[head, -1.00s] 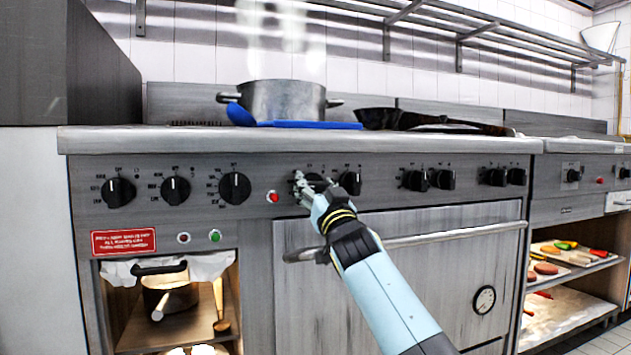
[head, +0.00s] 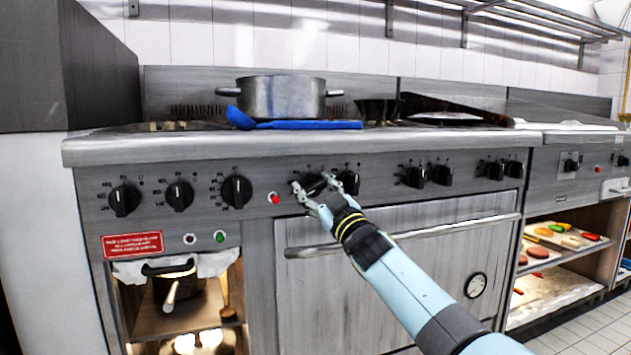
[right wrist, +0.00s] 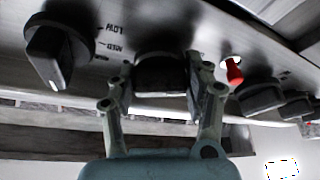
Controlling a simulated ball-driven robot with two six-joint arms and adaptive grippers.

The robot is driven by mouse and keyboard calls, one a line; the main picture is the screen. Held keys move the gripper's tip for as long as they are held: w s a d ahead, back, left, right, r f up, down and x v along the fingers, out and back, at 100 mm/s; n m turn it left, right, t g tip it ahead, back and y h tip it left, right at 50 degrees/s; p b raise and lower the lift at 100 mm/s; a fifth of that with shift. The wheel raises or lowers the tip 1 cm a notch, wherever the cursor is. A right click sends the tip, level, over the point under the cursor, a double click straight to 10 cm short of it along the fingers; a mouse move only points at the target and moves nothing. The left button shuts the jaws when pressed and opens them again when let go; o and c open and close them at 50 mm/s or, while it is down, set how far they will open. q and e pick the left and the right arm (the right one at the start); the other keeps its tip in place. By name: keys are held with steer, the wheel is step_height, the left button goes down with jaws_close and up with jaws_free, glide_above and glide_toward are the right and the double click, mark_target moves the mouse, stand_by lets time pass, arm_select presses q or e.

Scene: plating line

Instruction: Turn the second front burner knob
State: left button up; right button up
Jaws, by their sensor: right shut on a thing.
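My right gripper (head: 314,186) reaches the range's front panel, with one finger on each side of a black burner knob (head: 313,183). This is the left knob of the pair just right of the red light. In the right wrist view, the gripper (right wrist: 157,82) is closed on the knob (right wrist: 160,72), which is partly hidden between the fingers. The knob's pointer direction is hard to read. A neighbouring black knob (head: 350,182) sits close on the right; it also shows at the left of the right wrist view (right wrist: 60,52). My left gripper is not in view.
The red light (head: 274,198) is just left of the gripper. Below runs the oven door's handle (head: 430,233). A pot (head: 283,98) and a blue utensil (head: 300,125) are on the range top. More black knobs (head: 237,191) line the panel on both sides.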

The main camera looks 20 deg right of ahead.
stand_by(0.3)
steer(key=o, duration=1.1)
steer(key=v, duration=1.2)
